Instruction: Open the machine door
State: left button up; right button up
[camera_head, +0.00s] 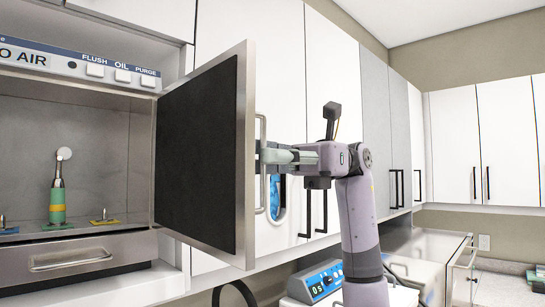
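The machine (76,83) on the left has a panel reading AIR, FLUSH, OIL and PURGE. Its door (197,150) has a dark inner face and a metal rim, and stands swung well out from the open chamber. A vertical bar handle (262,198) is on the door's outer side. My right gripper (268,155) is at the middle of this handle, its pale green fingers overlapping it. The fingertips are partly hidden by the handle and door edge, so I cannot tell whether they are closed on it. My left gripper is not in view.
Inside the chamber stands a green-based handpiece (57,195) with small fittings beside it. A drawer (75,260) is below. A blue-fronted device (322,284) sits under the door and arm. White cabinets (455,140) line the wall behind.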

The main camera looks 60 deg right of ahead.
jog(key=o, duration=0.4)
jog(key=shift+w, duration=0.15)
jog(key=shift+c, duration=0.2)
jog(key=v, duration=0.7)
jog(key=shift+d, duration=0.25)
